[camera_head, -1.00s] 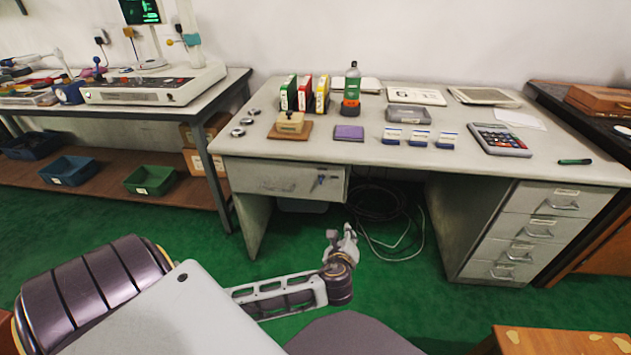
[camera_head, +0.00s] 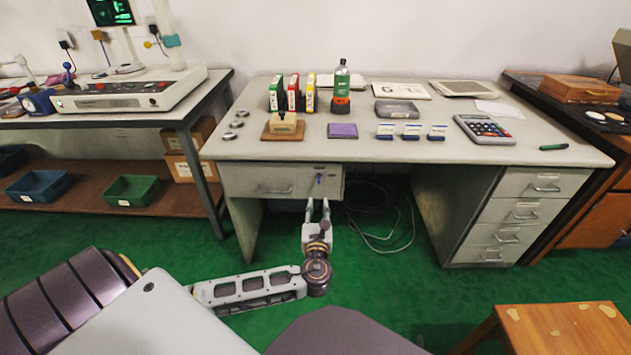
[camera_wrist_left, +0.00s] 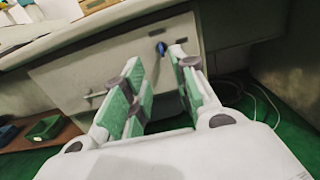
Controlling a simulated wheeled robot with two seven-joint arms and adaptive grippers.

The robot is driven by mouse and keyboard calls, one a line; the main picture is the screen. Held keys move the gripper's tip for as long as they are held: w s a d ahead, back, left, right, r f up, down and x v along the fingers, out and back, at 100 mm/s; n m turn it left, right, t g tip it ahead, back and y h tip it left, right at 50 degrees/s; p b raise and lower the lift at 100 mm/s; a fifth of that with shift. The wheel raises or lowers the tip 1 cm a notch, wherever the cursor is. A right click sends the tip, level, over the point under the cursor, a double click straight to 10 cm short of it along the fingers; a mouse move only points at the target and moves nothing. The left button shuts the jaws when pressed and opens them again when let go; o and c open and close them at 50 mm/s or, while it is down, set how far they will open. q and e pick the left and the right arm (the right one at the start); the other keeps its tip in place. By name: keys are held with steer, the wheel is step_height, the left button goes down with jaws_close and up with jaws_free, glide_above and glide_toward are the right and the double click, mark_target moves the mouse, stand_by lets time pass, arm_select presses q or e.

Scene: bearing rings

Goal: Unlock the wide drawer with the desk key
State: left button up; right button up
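The wide drawer (camera_head: 270,181) is shut under the left part of the desk top, with a bar handle on its front. The desk key (camera_head: 319,179), with a blue head, sits at the lock on the right part of the drawer front. It also shows in the left wrist view (camera_wrist_left: 161,48), just beyond the fingers. My left gripper (camera_head: 317,204) is just below and in front of the key, pointing at the drawer. In the left wrist view its green-padded fingers (camera_wrist_left: 162,82) are apart with nothing between them. My right gripper is not in view.
The desk top (camera_head: 380,152) above the drawer carries a stamp on a brown board (camera_head: 284,126), a purple pad (camera_head: 342,131) and a calculator (camera_head: 484,129). Cables (camera_head: 385,215) hang in the open knee space right of the drawer. A wooden stool (camera_head: 560,328) stands at lower right.

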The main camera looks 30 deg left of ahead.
arm_select(q)
steer(key=shift+w+a, duration=0.1)
steer(key=shift+w, duration=0.05)
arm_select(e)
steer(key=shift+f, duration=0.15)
arm_select(q)
steer(key=b+x, duration=0.4)
steer(key=x, duration=0.9)
steer(key=shift+w+a, duration=0.15)
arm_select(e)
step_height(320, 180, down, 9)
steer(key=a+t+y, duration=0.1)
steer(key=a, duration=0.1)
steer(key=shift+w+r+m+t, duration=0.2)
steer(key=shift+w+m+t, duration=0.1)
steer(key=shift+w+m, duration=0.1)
arm_select(q)
jaws_close()
